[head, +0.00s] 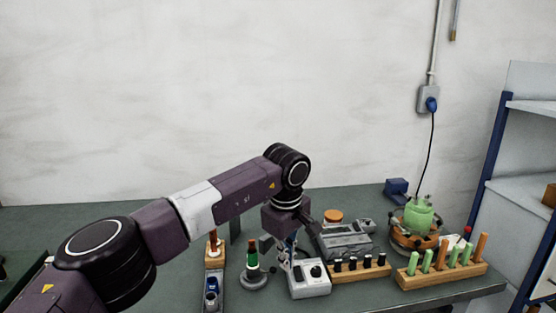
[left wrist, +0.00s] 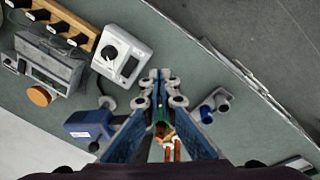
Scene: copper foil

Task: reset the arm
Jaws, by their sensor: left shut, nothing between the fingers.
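My left arm reaches in from the left in the head view, bent at the elbow over the bench. In the left wrist view the blue-sided fingers of the gripper (left wrist: 160,84) come together at the tips. They hold nothing. Green and orange parts show between the finger sides, lying beyond them. My right arm is in neither view.
The green bench (head: 330,195) carries a grey instrument (head: 345,243), a wooden rack with black tops (head: 362,273), a rack of green and orange sticks (head: 443,272) and a green vessel (head: 419,214). A small tray (head: 213,300) stands left. Shelves (head: 530,150) stand right. The back-left bench looks clear.

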